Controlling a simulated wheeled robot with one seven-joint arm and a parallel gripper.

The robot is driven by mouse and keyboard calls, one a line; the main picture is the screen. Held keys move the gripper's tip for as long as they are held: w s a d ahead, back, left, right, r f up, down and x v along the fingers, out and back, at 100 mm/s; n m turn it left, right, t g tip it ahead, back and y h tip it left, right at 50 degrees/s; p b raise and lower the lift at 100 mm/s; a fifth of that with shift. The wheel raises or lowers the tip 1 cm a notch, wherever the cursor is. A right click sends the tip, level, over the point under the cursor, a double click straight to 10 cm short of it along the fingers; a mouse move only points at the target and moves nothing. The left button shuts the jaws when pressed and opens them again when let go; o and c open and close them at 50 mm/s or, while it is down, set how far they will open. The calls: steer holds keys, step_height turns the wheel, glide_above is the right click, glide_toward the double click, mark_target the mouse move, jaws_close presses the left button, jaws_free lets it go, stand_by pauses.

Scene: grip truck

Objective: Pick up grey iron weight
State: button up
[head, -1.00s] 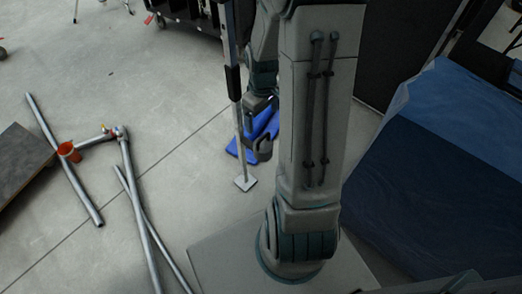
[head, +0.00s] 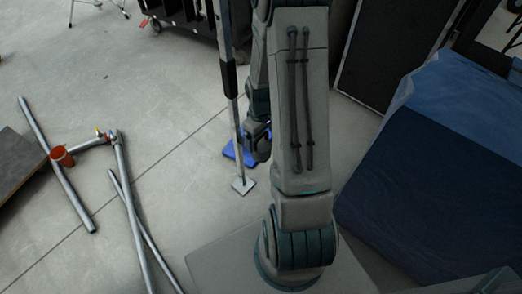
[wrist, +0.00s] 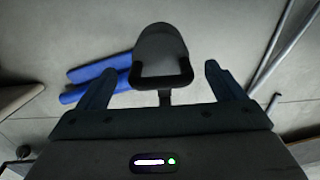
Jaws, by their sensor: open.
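In the wrist view the grey iron weight (wrist: 160,48), a rounded grey block with a dark handle-like bar on its near side, sits straight ahead. My gripper (wrist: 161,72) is open, one dark finger on each side of the bar. Nothing is held, and I cannot tell the exact gap in depth. In the head view my gripper (head: 256,148) hangs low behind my arm, over a blue item on the floor. The weight is not clearly visible there.
The blue item (head: 238,152) shows as two strips in the wrist view (wrist: 92,72). A pole with a square foot (head: 243,186) stands close beside my gripper. Metal tubes (head: 130,210) lie on the left floor. A blue-covered block (head: 430,170) stands right.

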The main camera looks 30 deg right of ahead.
step_height(320, 180, down, 2)
steer(key=shift+f, duration=0.1)
jaws_close()
steer(key=shift+r, duration=0.2)
step_height(320, 180, up, 10)
steer(key=p, duration=0.3)
stand_by(0.3)
